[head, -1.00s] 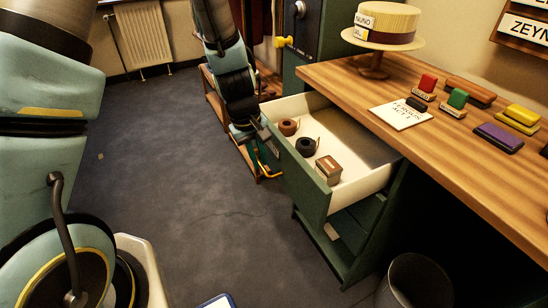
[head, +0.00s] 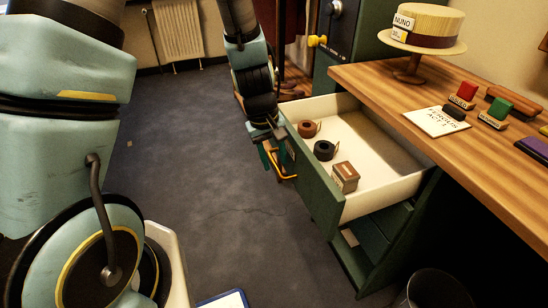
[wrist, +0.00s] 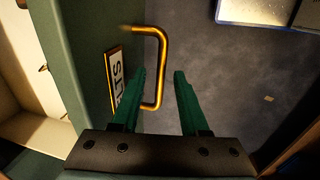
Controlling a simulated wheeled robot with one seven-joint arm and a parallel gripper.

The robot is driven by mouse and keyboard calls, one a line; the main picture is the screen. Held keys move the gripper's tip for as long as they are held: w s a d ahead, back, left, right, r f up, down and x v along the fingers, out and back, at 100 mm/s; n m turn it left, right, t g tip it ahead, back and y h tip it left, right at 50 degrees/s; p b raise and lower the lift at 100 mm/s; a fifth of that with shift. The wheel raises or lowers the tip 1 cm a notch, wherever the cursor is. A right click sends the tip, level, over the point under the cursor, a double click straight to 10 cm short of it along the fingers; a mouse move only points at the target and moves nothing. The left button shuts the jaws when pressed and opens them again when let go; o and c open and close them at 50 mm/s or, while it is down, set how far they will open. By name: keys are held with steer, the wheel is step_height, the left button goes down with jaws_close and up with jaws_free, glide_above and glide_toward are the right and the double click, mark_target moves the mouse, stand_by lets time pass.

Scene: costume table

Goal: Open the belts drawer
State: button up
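The green drawer (head: 318,196) stands far out of the desk's cabinet. Its pale inside holds two coiled belts, one brown (head: 309,129) and one dark (head: 324,150), and a small brown box (head: 345,176). My gripper (head: 273,160) is at the drawer's front, by the brass handle (head: 284,178). In the wrist view the handle (wrist: 162,65) has its long bar between the two green fingers of my gripper (wrist: 160,72). The fingers are apart, with a gap beside the bar. A label (wrist: 113,80) beside the handle reads in part "LTS".
The wooden desk top (head: 400,90) holds a straw hat on a stand (head: 425,25), a paper card (head: 436,121) and several stamps. A bin (head: 437,290) stands at lower right. The grey floor (head: 215,180) left of the drawer is mostly clear.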

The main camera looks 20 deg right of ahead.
steer(key=shift+r, duration=0.1)
step_height(320, 180, up, 10)
steer(key=a+p, duration=0.1)
steer(key=a, duration=0.1)
steer(key=shift+r, duration=0.2)
steer(key=shift+w, duration=0.1)
stand_by(0.4)
steer(key=w+a+r+p, duration=0.1)
steer(key=a+r, duration=0.1)
steer(key=a, duration=0.7)
steer(key=w+a+r+t+y+p, duration=0.1)
steer(key=a+r+p, duration=0.1)
steer(key=a, duration=0.7)
steer(key=w+a+r+p, duration=0.1)
steer(key=a+r, duration=0.3)
steer(key=a, duration=0.4)
steer(key=shift+w+a+r+t+y+p, duration=0.15)
steer(key=shift+w+a+t+y+p, duration=0.15)
steer(key=shift+a+t+y+p, duration=0.1)
